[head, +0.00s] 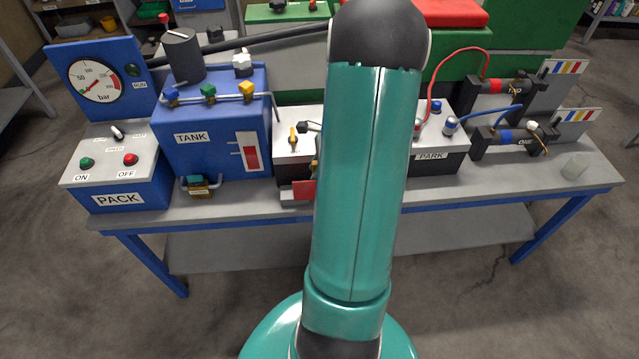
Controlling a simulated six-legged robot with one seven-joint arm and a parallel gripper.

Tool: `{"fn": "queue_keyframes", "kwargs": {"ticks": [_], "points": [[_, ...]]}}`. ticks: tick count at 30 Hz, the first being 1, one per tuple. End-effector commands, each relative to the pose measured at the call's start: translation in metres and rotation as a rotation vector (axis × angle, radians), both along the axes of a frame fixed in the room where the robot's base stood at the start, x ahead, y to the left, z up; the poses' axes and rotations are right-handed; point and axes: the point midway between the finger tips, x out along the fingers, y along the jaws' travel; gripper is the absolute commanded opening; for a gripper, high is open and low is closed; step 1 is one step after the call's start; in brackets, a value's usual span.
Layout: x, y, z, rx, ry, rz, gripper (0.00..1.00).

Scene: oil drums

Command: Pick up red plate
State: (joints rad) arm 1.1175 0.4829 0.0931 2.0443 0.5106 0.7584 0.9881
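A small flat red piece (303,189), likely the red plate, shows at the table's front edge, just left of my arm. It sits at a light grey block, below the white-topped box (290,150). Its right part is hidden behind my teal arm, so its full shape cannot be seen. My arm rises through the middle of the head view and bends away at a black joint at the top. My gripper does not show.
Bare tabletop shows along the front right.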

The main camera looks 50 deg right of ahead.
Motion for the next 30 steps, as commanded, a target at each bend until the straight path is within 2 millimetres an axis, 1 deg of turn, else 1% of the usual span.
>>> {"fn": "queue_keyframes", "kwargs": {"ticks": [4, 5, 6, 9, 23, 26, 30], "points": [[0.000, 0.000, 0.000, 0.000, 0.000, 0.000, 0.29], [0.000, 0.000, 0.000, 0.000, 0.000, 0.000, 0.25], [0.000, 0.000, 0.000, 0.000, 0.000, 0.000, 0.17], [0.000, 0.000, 0.000, 0.000, 0.000, 0.000, 0.00], [0.000, -0.001, 0.003, -0.001, -0.001, 0.001, 0.00], [0.000, -0.001, 0.010, -0.002, -0.001, 0.000, 0.00], [0.000, -0.001, 0.028, -0.005, -0.001, 0.000, 0.00]]}}
